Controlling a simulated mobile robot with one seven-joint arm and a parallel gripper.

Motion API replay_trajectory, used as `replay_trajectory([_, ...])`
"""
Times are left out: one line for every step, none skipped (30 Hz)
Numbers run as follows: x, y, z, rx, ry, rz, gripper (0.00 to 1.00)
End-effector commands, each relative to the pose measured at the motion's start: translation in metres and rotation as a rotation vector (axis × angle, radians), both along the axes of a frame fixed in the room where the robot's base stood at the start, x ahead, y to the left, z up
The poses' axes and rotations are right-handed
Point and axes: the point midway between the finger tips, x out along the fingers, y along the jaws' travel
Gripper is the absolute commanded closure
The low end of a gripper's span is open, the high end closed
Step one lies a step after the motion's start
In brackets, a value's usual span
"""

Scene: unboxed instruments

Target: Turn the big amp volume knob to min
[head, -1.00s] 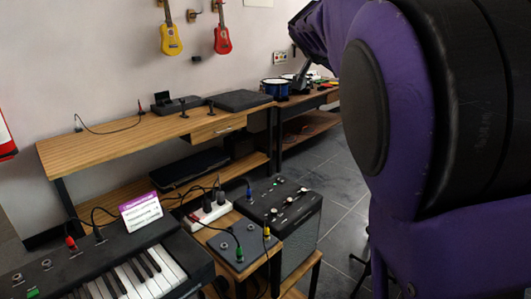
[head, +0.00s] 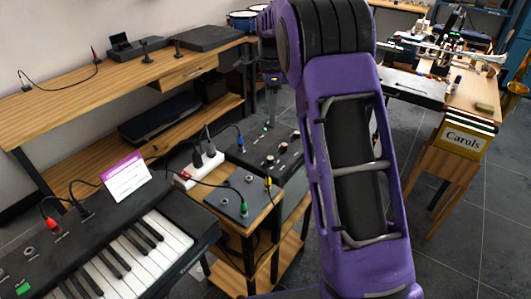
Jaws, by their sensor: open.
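The black amp (head: 258,158) stands behind the small wooden stand, with several dark knobs on its sloping top. Knobs show at the front (head: 270,159) and in the middle (head: 283,147); I cannot tell which is the volume knob or read its setting. A blue-ended plug sits at the amp's left side. My gripper (head: 272,112) points down above the amp's far edge, small in the picture and apart from the knobs. It is open and holds nothing that I can see. My purple arm hides the amp's right side.
A keyboard (head: 165,245) with a white-and-purple card fills the lower left. A grey pedal (head: 232,200) with cables and a power strip (head: 190,175) lie left of the amp. A wooden desk (head: 60,110) stands behind. A bench with instruments is at the right.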

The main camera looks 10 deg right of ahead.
Motion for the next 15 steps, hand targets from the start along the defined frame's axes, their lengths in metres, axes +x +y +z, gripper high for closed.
replay_trajectory([-0.001,0.0,-0.009,-0.001,0.003,0.0,0.41])
replay_trajectory([-0.001,0.0,-0.014,-0.001,0.002,0.0,0.41])
replay_trajectory([-0.001,0.0,-0.021,-0.002,0.002,0.001,0.41])
replay_trajectory([-0.001,0.0,-0.028,-0.002,0.003,0.001,0.41])
replay_trajectory([-0.001,0.0,-0.034,-0.002,0.002,0.001,0.41])
replay_trajectory([-0.001,0.0,-0.043,-0.002,0.003,0.001,0.41])
replay_trajectory([-0.001,0.0,-0.05,-0.003,0.003,0.001,0.41])
replay_trajectory([-0.001,0.0,-0.057,-0.003,0.003,0.001,0.41])
replay_trajectory([-0.001,0.0,-0.065,-0.003,0.002,0.001,0.41])
replay_trajectory([-0.001,0.0,-0.072,-0.003,0.002,0.001,0.41])
replay_trajectory([-0.001,-0.001,-0.078,-0.004,0.002,0.001,0.41])
replay_trajectory([-0.001,-0.001,-0.087,-0.004,0.002,0.001,0.41])
replay_trajectory([-0.001,-0.001,-0.094,-0.004,0.002,0.001,0.41])
replay_trajectory([0.0,-0.001,-0.101,-0.004,0.001,0.001,0.41])
replay_trajectory([-0.001,-0.001,-0.109,-0.004,0.002,0.001,0.41])
